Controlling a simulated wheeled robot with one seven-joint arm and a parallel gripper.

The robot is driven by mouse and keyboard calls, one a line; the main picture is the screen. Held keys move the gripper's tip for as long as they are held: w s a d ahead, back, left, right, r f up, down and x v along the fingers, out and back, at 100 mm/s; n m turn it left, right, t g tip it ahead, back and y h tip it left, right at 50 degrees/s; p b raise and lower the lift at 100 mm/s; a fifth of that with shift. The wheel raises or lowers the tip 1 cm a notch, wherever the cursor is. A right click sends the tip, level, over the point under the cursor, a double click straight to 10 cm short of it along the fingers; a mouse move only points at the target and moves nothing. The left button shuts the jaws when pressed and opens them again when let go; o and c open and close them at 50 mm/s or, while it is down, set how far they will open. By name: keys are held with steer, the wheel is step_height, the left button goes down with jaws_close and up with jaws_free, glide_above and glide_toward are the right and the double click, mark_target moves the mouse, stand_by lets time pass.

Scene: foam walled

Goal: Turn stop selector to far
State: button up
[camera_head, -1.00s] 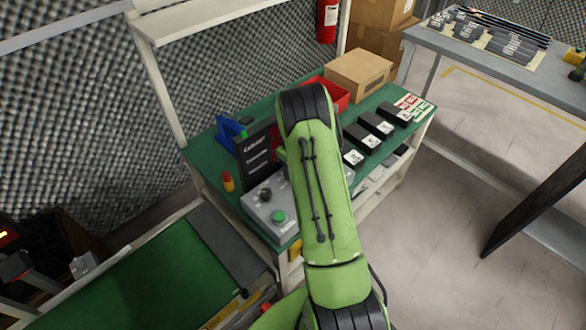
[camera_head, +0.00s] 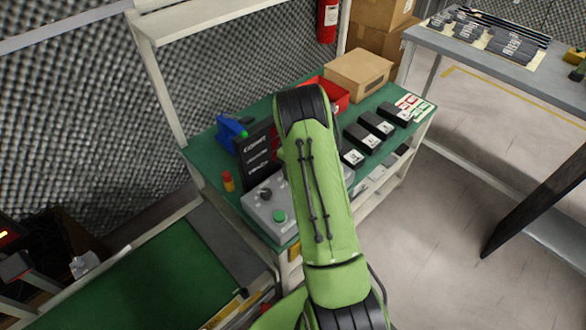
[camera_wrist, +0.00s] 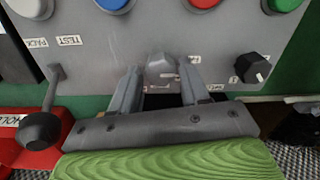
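A grey control panel (camera_wrist: 210,35) fills the upper part of the wrist view. My gripper (camera_wrist: 160,78) points at it with its two fingers apart, one on each side of a grey knob (camera_wrist: 161,64). A gap seems to show between each finger and the knob; contact is hard to judge. A black knob (camera_wrist: 252,67) with small labels is to the right. Which knob is the stop selector cannot be read. In the head view the panel (camera_head: 258,211) is on the green bench, partly hidden by my arm; my gripper is hidden there.
A lever with a black ball (camera_wrist: 40,131) stands left of my gripper. White, blue, red (camera_wrist: 203,2) and green buttons line the panel's far side. On the bench are a black sign (camera_head: 257,150), a red bin (camera_head: 337,98), a cardboard box (camera_head: 360,73) and several black blocks.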

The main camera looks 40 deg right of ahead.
steer(key=shift+o, duration=1.1)
step_height(320, 180, up, 16)
steer(key=p, duration=0.4)
steer(key=shift+d, duration=0.2)
steer(key=shift+w, duration=0.1)
